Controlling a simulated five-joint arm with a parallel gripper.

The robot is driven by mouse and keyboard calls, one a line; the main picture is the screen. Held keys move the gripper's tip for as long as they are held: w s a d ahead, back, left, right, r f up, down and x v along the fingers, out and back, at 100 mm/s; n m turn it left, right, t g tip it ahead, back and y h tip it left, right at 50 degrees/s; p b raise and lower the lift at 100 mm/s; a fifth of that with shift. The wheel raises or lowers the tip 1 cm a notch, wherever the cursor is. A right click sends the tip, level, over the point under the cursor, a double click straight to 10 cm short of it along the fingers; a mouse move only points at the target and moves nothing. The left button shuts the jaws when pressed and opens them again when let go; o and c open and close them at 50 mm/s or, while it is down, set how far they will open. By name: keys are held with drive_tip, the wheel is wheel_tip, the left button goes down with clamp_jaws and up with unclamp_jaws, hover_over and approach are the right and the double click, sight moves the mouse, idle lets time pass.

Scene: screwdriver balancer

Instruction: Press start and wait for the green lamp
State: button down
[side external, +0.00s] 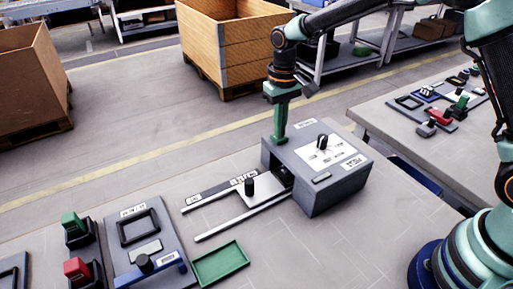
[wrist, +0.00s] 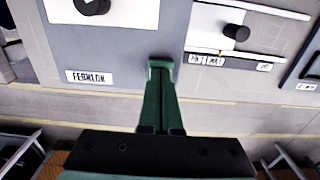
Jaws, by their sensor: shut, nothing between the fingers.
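A grey box-shaped machine (side external: 318,190) stands on the workbench, with a white panel and a black knob (side external: 322,142) on its top. White labels sit near the panel, too small to read surely. My gripper (side external: 280,140) points straight down with its green fingers shut and empty, at the machine's far left top edge. In the wrist view the closed fingertips (wrist: 160,65) overlap the grey top (wrist: 110,45) beside a white label. I cannot tell whether they touch it. No start button or lit green lamp can be made out; the fingers may hide part of the top.
A slide with rails and a black knob (side external: 249,187) extends left from the machine. A green tray (side external: 220,264) and a grey board with a black frame (side external: 138,227) lie at the front left. Green (side external: 75,225) and red (side external: 77,269) blocks stand in dark holders. The bench behind the slide is clear.

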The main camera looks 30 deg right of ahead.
idle(0.5)
drive_tip(key=shift+r, duration=3.4)
wheel_tip(320, 180, up, 6)
